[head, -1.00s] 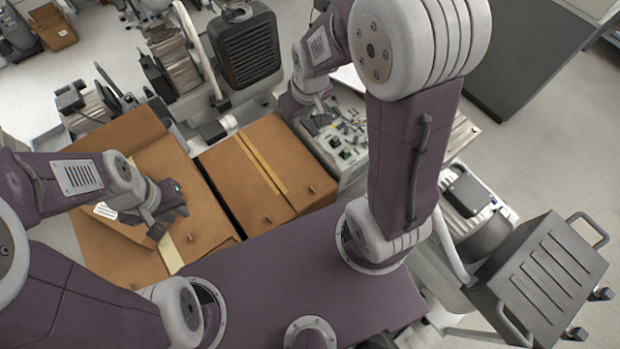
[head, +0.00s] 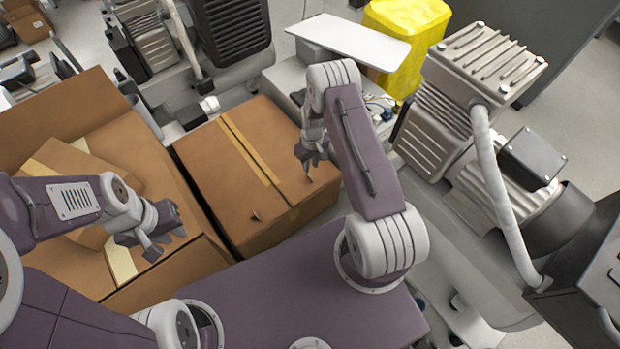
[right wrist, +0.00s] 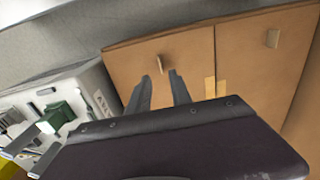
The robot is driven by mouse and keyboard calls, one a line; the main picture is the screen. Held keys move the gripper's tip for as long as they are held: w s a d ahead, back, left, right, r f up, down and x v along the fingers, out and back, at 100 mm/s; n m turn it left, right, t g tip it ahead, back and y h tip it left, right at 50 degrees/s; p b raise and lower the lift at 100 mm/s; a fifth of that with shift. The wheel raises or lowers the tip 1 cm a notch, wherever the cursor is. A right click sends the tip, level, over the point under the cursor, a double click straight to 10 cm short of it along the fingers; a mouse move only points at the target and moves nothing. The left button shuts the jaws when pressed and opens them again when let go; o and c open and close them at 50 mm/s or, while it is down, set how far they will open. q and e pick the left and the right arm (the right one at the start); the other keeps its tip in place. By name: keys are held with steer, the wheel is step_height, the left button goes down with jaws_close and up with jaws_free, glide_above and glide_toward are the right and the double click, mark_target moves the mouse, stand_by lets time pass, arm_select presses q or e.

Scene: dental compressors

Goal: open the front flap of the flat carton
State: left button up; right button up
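A brown closed carton (head: 215,165) with a tape strip along its top sits in the middle of the head view. It has two small tabs on top, a front one (head: 257,216) and a right one (head: 309,179). My right gripper (head: 310,160) is above the carton's right side. In the right wrist view its two fingers (right wrist: 163,93) are apart and empty, pointing at a tab (right wrist: 160,63) on the brown carton top (right wrist: 190,50); contact cannot be told. My left gripper (head: 163,240) looks open, above a second brown carton (head: 155,175) with raised flaps at left.
A grey compressor (head: 465,120) with a hose stands at the right. Behind the closed carton are a white panel (head: 350,40), a yellow object (head: 405,40) and a black ribbed unit (head: 232,30). In the wrist view, equipment with green parts (right wrist: 62,113) lies left of the carton.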

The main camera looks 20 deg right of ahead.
step_height(320, 180, down, 8)
steer(key=b, duration=0.3)
steer(key=shift+a, duration=0.15)
jaws_close()
stand_by(1.1)
